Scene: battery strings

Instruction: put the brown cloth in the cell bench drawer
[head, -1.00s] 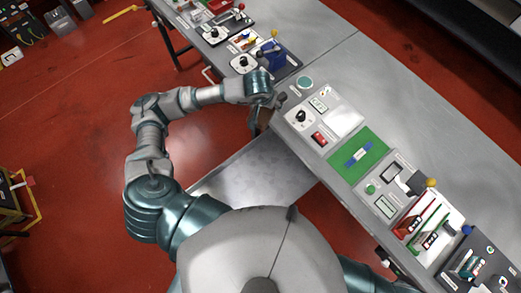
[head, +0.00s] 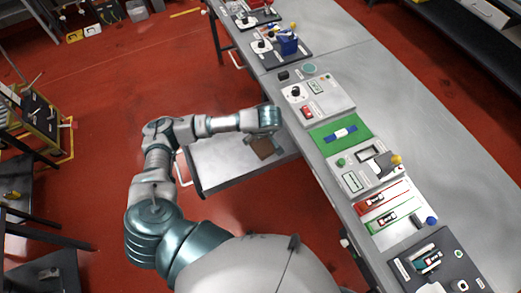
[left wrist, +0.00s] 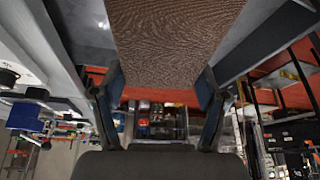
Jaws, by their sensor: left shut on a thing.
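The brown cloth (head: 263,148) is a flat, textured piece hanging from my left gripper (head: 258,139). It also fills the top middle of the left wrist view (left wrist: 175,40), between the two fingers (left wrist: 157,92), which are shut on it. The cell bench drawer (head: 215,165) is pulled open, a grey tray jutting left from the bench. In the head view the cloth appears over the drawer's inner part, near the bench edge; I cannot tell whether it touches the floor of the drawer. My right gripper is not in view.
The grey bench (head: 430,150) carries a meter panel (head: 317,100), a green mat (head: 340,135) with a blue strip and several other devices. The drawer looks empty where it shows. A yellow-framed rack (head: 40,120) stands at the left on the red floor.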

